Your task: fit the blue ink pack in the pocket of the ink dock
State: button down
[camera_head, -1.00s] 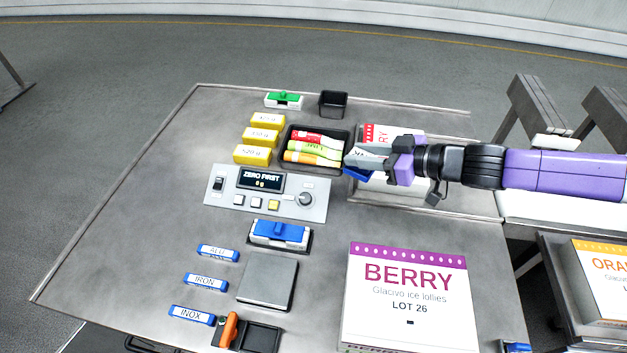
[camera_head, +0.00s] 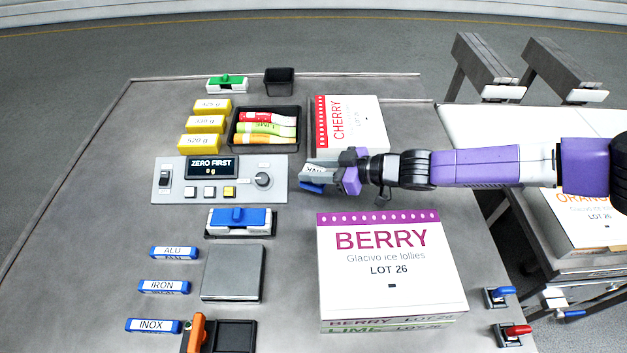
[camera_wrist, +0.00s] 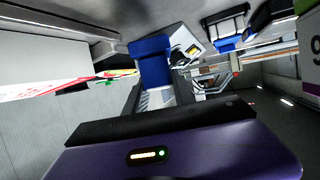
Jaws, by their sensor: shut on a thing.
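The ink pack (camera_head: 312,187) shows as a blue block under a grey-white top with partly visible lettering. My gripper (camera_head: 325,174) is shut on it and holds it between the right end of the console and the front of the cherry box. In the wrist view the blue pack (camera_wrist: 151,48) sticks out beyond my gripper's fingers (camera_wrist: 158,92). The fingers hide part of the pack. I cannot tell for sure which thing is the ink dock; no empty pocket for the pack is clearly visible.
The console (camera_head: 221,185) lies left of my gripper. The cherry box (camera_head: 352,125) stands behind it and the berry box (camera_head: 392,265) in front. A black tray (camera_head: 264,148) holds several coloured packs. A blue-topped white device (camera_head: 240,219) sits in front of the console.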

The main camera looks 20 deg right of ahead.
jog(key=shift+f, duration=2.05)
jog(key=shift+f, duration=0.1)
jog(key=c, duration=1.1)
grip_release()
jog(key=shift+o, duration=0.2)
